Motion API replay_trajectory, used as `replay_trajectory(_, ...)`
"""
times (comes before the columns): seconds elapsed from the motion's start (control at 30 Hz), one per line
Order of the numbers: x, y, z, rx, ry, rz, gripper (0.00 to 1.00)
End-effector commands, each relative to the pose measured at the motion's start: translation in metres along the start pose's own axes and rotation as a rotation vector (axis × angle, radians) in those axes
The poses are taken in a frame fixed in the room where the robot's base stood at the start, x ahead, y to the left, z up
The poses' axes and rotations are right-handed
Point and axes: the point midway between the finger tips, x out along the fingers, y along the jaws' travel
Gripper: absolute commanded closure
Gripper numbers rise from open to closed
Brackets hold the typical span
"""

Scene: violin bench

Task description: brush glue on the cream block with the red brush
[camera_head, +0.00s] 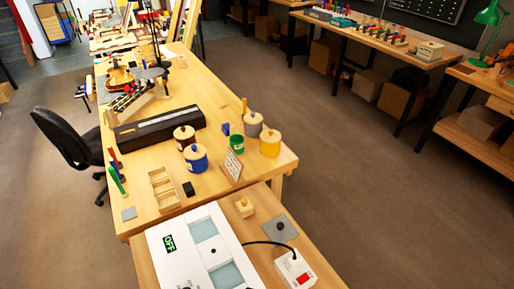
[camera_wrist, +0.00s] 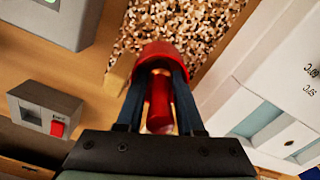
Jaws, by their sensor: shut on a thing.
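My gripper (camera_wrist: 158,66) shows only in the wrist view, with its two dark fingers shut on a red thing (camera_wrist: 160,102). It looks like the red brush seen nearly along its length; its bristles cannot be made out. I cannot make out the cream block in the wrist view.
The white device (camera_head: 190,244) with pale blue panels takes up the near bench. A box with a red switch (camera_head: 295,270) stands beside it. Lidded pots (camera_head: 195,158) and a small card (camera_head: 233,165) stand behind. The wrist view shows a speckled surface (camera_wrist: 180,28) beyond my fingers.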

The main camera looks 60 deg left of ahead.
Motion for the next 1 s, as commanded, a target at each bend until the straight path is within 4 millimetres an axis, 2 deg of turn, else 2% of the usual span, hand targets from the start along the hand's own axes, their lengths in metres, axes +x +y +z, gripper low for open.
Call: replay_trajectory(1.0, 0.0050, 0.0002, -0.0002, 0.000, 0.000, 0.000, 1.00)
